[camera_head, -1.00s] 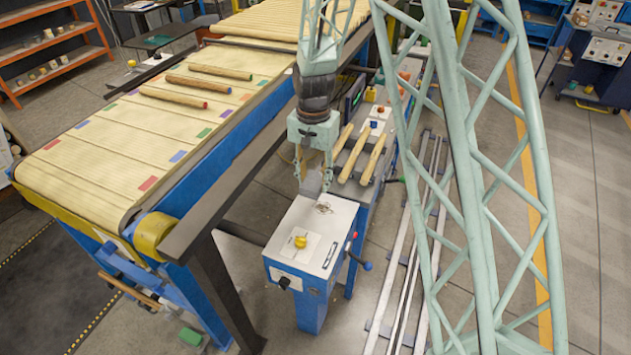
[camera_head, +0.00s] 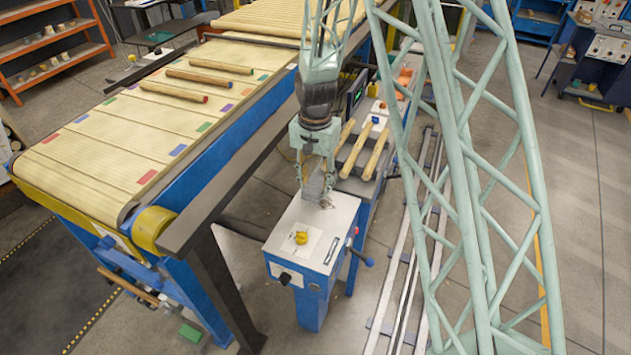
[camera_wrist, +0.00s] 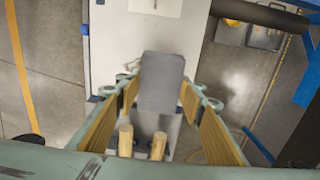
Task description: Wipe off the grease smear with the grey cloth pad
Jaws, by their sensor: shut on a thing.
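My gripper (camera_head: 313,185) is shut on the grey cloth pad (camera_head: 316,184) above the far end of the white-topped blue cabinet (camera_head: 335,216). In the wrist view the grey pad (camera_wrist: 161,82) sits between the two fingers (camera_wrist: 162,98). The grease smear (camera_head: 326,204) shows as thin brownish marks on the white top, right beside the pad's lower edge and partly covered by it. I cannot tell whether the pad touches the top. In the wrist view I cannot make out the smear.
A yellow knob (camera_head: 300,238) on a pale plate stands on the near part of the white top. A lever with a blue ball (camera_head: 368,262) sticks out at its right. Wooden rods (camera_head: 374,155) lie behind. A dark beam (camera_head: 240,170) and the conveyor (camera_head: 100,150) are at left.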

